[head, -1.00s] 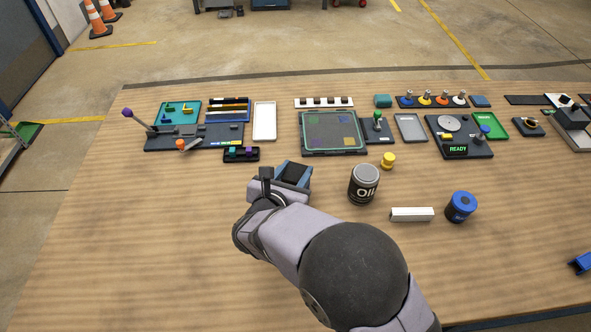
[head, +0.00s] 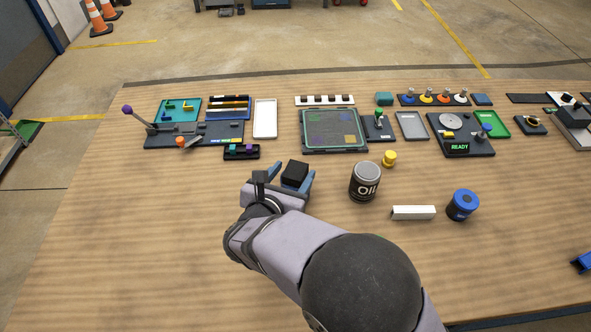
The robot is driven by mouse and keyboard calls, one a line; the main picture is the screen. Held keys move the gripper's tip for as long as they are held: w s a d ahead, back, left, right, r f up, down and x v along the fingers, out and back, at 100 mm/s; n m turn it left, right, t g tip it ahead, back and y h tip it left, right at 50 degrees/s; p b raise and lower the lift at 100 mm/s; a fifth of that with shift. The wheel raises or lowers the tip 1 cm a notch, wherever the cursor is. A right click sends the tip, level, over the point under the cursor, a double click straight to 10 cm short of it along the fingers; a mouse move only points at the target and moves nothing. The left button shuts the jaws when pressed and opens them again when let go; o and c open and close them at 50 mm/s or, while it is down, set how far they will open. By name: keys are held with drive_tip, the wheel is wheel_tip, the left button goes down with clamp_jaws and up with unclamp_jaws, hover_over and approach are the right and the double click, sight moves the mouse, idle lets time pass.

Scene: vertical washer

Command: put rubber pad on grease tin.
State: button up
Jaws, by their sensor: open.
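A small black block (head: 295,173), which looks like the rubber pad, stands on the table in front of my arm. My gripper (head: 296,177) is open, with its blue-grey fingers on either side of the block. Whether the fingers touch it cannot be told, and its lower part is hidden by the gripper. A blue tin (head: 462,206) with a dark round patch on its top stands upright at the right and seems to be the grease tin. It is well apart from my gripper.
A dark can marked OIL (head: 365,182) stands just right of my gripper. Trays and panels line the table's back. The wooden table (head: 130,240) is clear at left.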

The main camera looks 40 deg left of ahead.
drive_tip(key=b+v, duration=0.1)
drive_tip(key=v, duration=0.8)
